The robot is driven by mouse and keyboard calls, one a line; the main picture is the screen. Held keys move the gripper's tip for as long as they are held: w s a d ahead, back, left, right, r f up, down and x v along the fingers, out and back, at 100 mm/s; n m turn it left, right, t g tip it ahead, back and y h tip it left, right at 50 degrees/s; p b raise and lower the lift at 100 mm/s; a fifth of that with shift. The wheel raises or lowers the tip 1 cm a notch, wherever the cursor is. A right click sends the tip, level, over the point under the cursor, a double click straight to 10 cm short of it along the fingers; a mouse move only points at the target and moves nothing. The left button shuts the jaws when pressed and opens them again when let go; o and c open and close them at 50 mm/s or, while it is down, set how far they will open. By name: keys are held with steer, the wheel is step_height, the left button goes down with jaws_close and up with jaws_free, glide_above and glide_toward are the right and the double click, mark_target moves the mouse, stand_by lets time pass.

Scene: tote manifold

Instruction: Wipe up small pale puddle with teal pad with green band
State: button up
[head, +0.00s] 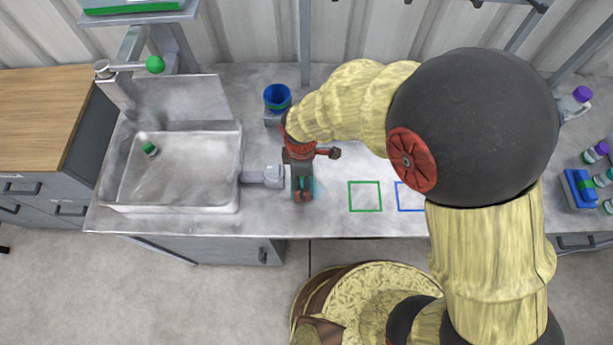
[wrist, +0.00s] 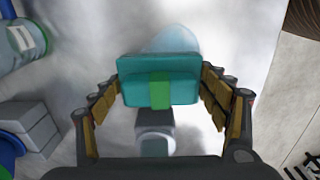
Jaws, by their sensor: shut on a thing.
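My gripper (head: 303,192) is low over the grey worktop, right of the sink. In the wrist view the gripper (wrist: 160,88) is shut on the teal pad with a green band (wrist: 135,82), which sits between the two fingers. The small pale puddle (wrist: 172,38) shows as a pale bluish patch just beyond the pad's far edge. The pad hides part of it. I cannot tell whether the pad touches the worktop. In the head view my gripper and arm mostly hide the pad.
A grey block-like fitting (head: 265,176) is just left of my gripper. A blue cup (head: 277,97) stands on a grey block behind. The sink (head: 180,170) is at left. Green (head: 365,196) and blue (head: 409,197) outlined squares mark clear worktop at right. Bottles (head: 596,152) stand far right.

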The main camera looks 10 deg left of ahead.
mark_target(316, 184)
steer(key=shift+s+a, duration=0.25)
steer(key=shift+a, duration=0.8)
steer(key=shift+c, duration=0.4)
steer(key=shift+a, duration=0.15)
steer(key=shift+c, duration=0.6)
steer(key=shift+a, duration=0.15)
steer(key=c, duration=0.3)
steer(key=shift+w+d+p, duration=0.25)
steer(key=shift+d+p, duration=0.3)
steer(key=shift+d, duration=0.75)
steer(key=shift+c, duration=0.2)
steer(key=shift+w+d+f, duration=0.1)
steer(key=shift+w+d, duration=0.1)
steer(key=shift+d, duration=0.85)
steer(key=shift+w+d+f, duration=0.1)
steer(key=shift+w+d, duration=0.1)
steer(key=shift+d, duration=0.85)
